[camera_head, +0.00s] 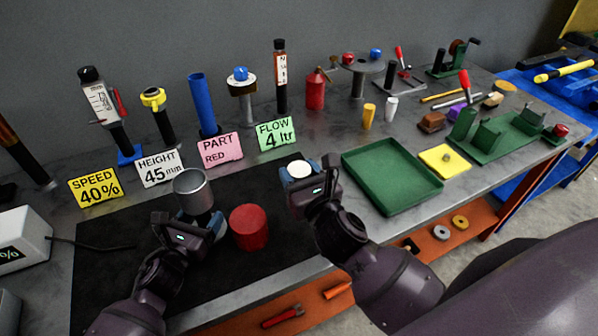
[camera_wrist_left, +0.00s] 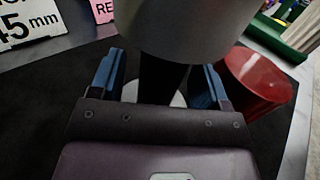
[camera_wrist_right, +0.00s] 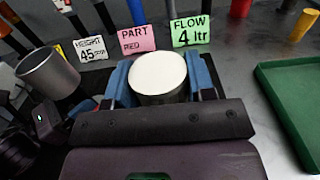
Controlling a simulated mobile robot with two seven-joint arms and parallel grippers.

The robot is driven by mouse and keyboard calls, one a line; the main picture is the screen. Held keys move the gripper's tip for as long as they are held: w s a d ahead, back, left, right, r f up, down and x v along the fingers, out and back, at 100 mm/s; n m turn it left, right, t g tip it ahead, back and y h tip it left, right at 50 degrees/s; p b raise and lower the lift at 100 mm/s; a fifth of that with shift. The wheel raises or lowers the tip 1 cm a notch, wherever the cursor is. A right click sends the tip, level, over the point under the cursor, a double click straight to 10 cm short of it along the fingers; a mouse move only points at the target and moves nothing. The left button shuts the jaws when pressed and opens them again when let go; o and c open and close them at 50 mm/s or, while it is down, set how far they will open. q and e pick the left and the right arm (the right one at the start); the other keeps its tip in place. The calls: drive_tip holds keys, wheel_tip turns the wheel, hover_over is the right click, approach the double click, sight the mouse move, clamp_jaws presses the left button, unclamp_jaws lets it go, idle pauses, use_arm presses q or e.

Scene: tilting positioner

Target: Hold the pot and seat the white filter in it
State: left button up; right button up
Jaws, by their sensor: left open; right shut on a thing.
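The grey metal pot (camera_head: 192,188) is an open cup at the left of the black mat, above a dark stem and a pale base that show in the left wrist view; its wall (camera_wrist_left: 185,25) fills the top there. My left gripper (camera_head: 200,222) is open, its blue fingers on either side of the dark stem (camera_wrist_left: 160,80), below the cup and apart from it. My right gripper (camera_head: 300,175) is shut on the white filter (camera_wrist_right: 158,72), a short cylinder with a flat white top. It holds the filter right of the pot, near the mat's right end.
A red cylinder (camera_head: 249,228) stands on the black mat (camera_head: 110,270) close beside my left gripper. Sign cards (camera_head: 220,147) and several upright tools line the back. A green tray (camera_head: 391,176) lies to the right.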

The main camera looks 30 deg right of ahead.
use_arm(q)
drive_tip(key=shift+x, duration=1.05)
drive_tip(key=c, duration=1.3)
